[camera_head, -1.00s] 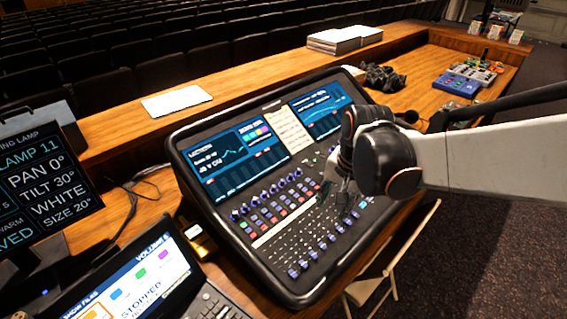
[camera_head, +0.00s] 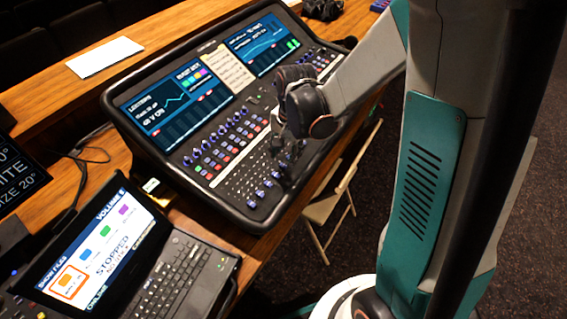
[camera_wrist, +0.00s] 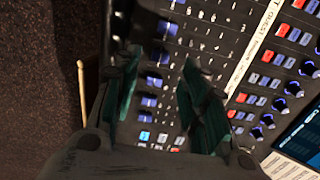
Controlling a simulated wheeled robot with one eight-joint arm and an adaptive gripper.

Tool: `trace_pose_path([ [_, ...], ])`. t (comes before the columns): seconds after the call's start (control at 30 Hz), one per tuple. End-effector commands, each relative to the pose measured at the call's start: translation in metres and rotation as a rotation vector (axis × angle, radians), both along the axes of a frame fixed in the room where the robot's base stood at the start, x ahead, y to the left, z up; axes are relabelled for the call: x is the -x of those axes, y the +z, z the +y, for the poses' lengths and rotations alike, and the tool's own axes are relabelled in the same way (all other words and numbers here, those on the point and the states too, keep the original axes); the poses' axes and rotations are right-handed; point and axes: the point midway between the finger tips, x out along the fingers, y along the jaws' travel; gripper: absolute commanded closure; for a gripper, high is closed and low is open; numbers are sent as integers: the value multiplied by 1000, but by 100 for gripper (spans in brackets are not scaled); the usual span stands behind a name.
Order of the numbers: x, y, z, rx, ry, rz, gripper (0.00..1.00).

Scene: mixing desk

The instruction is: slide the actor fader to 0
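The mixing console (camera_head: 205,185) has a row of faders with blue caps (camera_head: 262,193) along its lower front edge. In the wrist view the caps (camera_wrist: 153,81) form a line running up between my fingers. I cannot tell which is the actor fader; a white label strip (camera_wrist: 257,42) shows only part of its lettering. My gripper (camera_head: 285,158) is over the right part of the fader area, pointing down. In the wrist view my gripper (camera_wrist: 160,62) is open, its two fingers apart on either side of the caps. Contact with any cap cannot be told.
A laptop (camera_head: 105,250) stands left in front of the console. Rows of knobs and coloured buttons (camera_head: 215,150) lie behind the faders, with screens (camera_head: 165,97) above. A folding chair (camera_head: 330,205) stands by the desk's front edge. White paper (camera_head: 105,57) lies on the ledge behind.

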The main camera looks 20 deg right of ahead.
Motion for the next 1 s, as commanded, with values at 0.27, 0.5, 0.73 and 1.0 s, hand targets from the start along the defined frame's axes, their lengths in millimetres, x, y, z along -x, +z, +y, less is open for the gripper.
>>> trace_pose_path([
  [0.27,-4,-39,2,0,0,0,60],
  [0.5,-4,-47,3,0,0,0,60],
  [0.73,-4,-46,3,0,0,0,69],
  [1.0,-4,-46,3,0,0,0,100],
])
